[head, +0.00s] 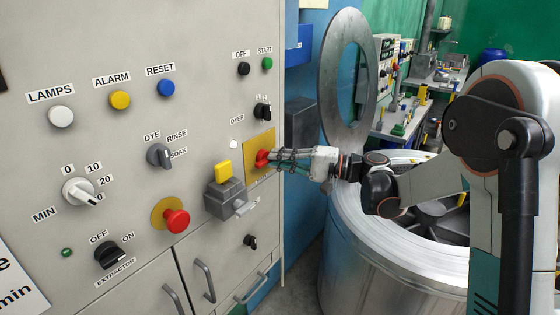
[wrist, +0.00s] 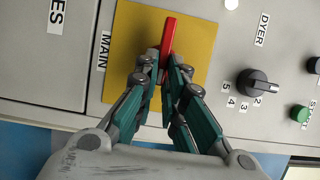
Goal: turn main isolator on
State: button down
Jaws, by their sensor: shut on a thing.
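The main isolator is a red handle (head: 262,158) on a square yellow plate (head: 260,140) near the right edge of the grey panel. In the wrist view the red handle (wrist: 169,35) stands out against the yellow plate (wrist: 130,40), beside a label reading MAIN (wrist: 103,51). My gripper (head: 274,157) reaches the handle from the right. In the wrist view my gripper (wrist: 166,66) is shut on the handle, one finger on each side. The part of the handle between the fingers is partly hidden, and I cannot read any on or off marks.
A black DYER selector (head: 262,111) sits just above the plate. A grey box with a yellow top (head: 223,171) and lever stands out left of it. A red mushroom button (head: 176,220) is farther left. A large steel drum (head: 360,250) stands right, below my arm.

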dwell(0.3)
jog(key=c, duration=1.7)
grip_release()
jog(key=v, duration=1.2)
jog(key=shift+a, duration=0.1)
